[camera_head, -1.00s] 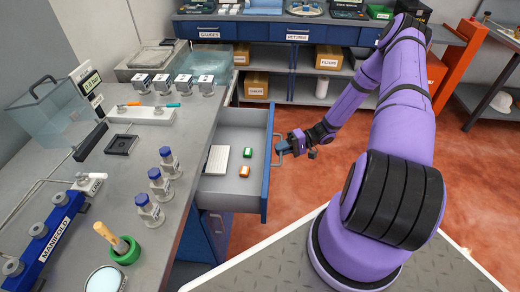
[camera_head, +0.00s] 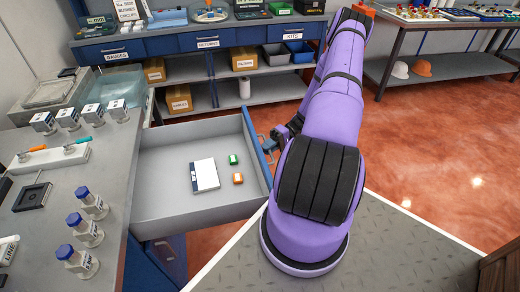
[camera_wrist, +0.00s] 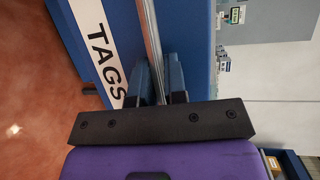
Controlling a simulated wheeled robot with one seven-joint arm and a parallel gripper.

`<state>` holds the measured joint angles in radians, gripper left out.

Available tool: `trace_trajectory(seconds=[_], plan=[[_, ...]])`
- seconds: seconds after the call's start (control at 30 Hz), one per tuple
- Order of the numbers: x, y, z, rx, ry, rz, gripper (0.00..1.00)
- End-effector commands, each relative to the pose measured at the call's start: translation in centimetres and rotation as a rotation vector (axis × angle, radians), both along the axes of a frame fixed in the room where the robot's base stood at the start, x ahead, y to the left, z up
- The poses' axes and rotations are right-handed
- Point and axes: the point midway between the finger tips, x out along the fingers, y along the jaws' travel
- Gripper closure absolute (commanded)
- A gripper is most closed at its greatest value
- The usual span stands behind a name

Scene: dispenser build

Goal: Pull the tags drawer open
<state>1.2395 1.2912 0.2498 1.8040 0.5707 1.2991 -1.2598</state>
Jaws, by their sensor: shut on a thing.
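The tags drawer (camera_head: 150,168) is grey inside and stands pulled well out from under the grey bench. In the wrist view its blue front (camera_wrist: 190,35) carries a white TAGS label (camera_wrist: 103,50). A metal bar handle (camera_wrist: 150,35) runs along that front. My gripper (camera_wrist: 160,88) is shut on the handle, with one blue finger on each side of the bar. In the head view my gripper (camera_head: 268,145) is at the drawer's right side, partly hidden by my arm. A white notepad (camera_head: 204,175), a green box (camera_head: 233,159) and an orange box (camera_head: 238,178) lie in the drawer.
The bench top (camera_head: 110,165) on the left holds several blue-capped bottles (camera_head: 84,230) and several small white-and-blue units (camera_head: 93,113). A blue bench with shelves (camera_head: 215,42) stands behind. Red floor (camera_head: 420,150) is clear on the right.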

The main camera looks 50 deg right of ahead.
Motion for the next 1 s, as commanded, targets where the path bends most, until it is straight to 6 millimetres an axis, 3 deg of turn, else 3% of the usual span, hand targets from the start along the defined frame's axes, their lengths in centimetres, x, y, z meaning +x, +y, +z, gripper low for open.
trace_trajectory(seconds=[0.5, 0.53, 0.63, 1.0], plan=[[-0.29, -0.49, -0.03, -0.002, 0.000, 0.000, 1.00], [-0.29, -0.49, -0.03, -0.002, 0.000, 0.000, 0.85], [-0.29, -0.49, -0.03, -0.002, 0.000, 0.000, 0.63], [-0.39, -0.96, 0.06, -0.002, -0.001, -0.001, 0.63]])
